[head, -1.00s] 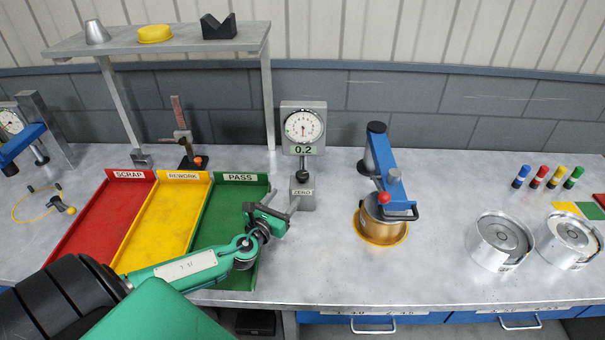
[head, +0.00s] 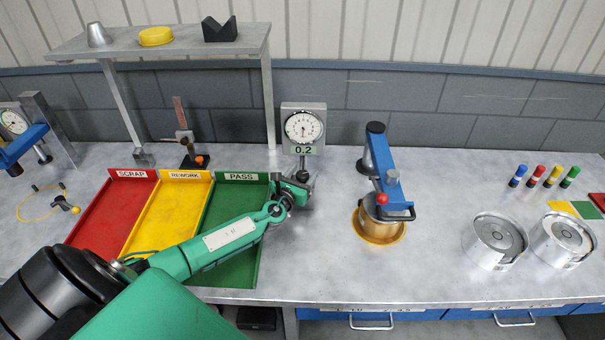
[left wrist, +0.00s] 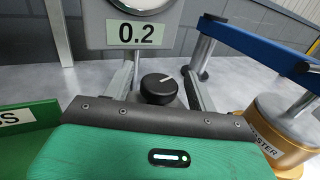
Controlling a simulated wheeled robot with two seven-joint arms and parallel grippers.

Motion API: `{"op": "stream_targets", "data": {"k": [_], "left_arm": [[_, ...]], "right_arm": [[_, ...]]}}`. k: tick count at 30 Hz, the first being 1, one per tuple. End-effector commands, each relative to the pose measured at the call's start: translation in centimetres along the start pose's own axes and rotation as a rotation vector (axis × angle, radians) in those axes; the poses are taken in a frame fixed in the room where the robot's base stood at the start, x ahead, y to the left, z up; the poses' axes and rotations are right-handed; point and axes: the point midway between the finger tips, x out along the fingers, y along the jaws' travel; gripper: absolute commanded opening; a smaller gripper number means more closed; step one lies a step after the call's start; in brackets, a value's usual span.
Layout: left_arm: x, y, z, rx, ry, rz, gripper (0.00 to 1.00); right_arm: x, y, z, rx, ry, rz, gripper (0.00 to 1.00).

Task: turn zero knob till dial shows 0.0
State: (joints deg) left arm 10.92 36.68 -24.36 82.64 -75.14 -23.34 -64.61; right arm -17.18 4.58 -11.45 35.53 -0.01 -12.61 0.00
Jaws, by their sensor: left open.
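The dial gauge (head: 303,127) stands at the back of the bench, and its display (head: 305,150) reads 0.2. The same 0.2 display (left wrist: 138,33) shows large in the left wrist view. The black zero knob (left wrist: 158,88) with a white pointer line sits below the display. My left gripper (left wrist: 165,80) is open, with one finger on each side of the knob; I cannot tell whether they touch it. In the head view my left gripper (head: 302,182) is at the gauge's foot and hides the knob. My right gripper is not in view.
Red scrap (head: 95,225), yellow rework (head: 150,235) and green pass (head: 228,270) trays lie left of the gauge, under my left arm. Two silver cylinders (head: 492,250) (head: 565,245) are further right.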

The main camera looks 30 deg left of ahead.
Motion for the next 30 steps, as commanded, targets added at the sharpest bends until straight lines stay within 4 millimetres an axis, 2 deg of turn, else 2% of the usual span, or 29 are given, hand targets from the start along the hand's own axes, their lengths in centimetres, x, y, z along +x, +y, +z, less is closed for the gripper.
{"op": "stream_targets", "data": {"k": [8, 15, 23, 30], "left_arm": [[0.1, 0.0, 0.0, 0.0, 0.0, 0.0, 0.58], [0.1, 0.0, 0.0, 0.0, 0.0, 0.0, 0.15], [0.1, -0.1, 0.1, -0.002, 0.001, 0.024, 0.15], [0.1, -0.2, 0.3, -0.005, 0.002, 0.145, 0.15]], "right_arm": [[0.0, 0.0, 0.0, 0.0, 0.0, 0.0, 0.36], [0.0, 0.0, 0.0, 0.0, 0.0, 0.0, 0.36], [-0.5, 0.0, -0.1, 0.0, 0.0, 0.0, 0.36], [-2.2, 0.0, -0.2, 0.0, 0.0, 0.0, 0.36]]}}
